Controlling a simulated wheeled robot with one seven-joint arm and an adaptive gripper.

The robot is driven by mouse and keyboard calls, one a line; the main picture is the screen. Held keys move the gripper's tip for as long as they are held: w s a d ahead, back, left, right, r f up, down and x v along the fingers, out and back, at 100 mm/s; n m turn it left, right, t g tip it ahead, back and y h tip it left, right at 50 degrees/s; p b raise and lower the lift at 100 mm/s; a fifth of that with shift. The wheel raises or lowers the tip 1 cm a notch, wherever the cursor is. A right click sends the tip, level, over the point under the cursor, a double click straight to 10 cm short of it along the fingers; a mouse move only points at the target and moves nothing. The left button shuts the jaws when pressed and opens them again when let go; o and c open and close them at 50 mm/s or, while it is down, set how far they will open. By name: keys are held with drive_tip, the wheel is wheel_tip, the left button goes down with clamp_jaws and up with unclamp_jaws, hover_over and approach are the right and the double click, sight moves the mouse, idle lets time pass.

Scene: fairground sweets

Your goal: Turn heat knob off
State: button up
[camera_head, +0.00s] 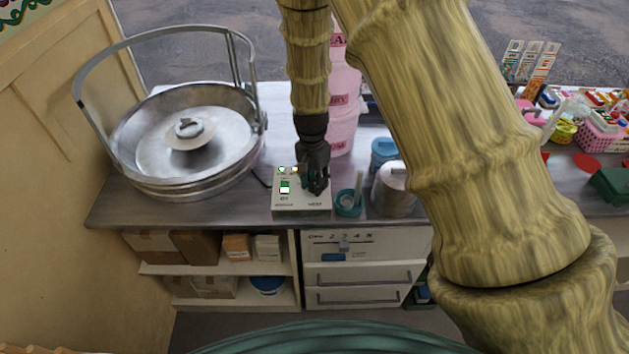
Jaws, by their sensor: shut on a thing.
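A small white control box (290,203) stands near the counter's front edge, with a green-and-white switch (285,187) and small lights on its left half. The heat knob on its right half is hidden behind my gripper. My black gripper (316,189) points down over the right half of the box, above the right-hand label. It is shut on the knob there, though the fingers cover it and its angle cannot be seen.
A large metal candy-floss pan (165,160) with a raised handle stands left of the box. A teal cup (348,205) with a stick and a metal canister (392,190) stand close on the right. Pink tubs (342,128) stand behind. Drawers (360,275) are below.

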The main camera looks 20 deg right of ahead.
drive_tip(key=n, duration=1.1)
drive_tip(key=shift+n+b, duration=0.3)
drive_tip(key=n, duration=0.6)
drive_tip(key=shift+n+t, duration=0.3)
drive_tip(key=shift+t, duration=0.1)
drive_tip(key=n+p, duration=0.1)
drive_tip(key=n, duration=0.4)
drive_tip(key=shift+r, duration=0.1)
drive_tip(key=shift+n, duration=0.3)
drive_tip(key=o, duration=1)
drive_tip(key=shift+s, duration=0.1)
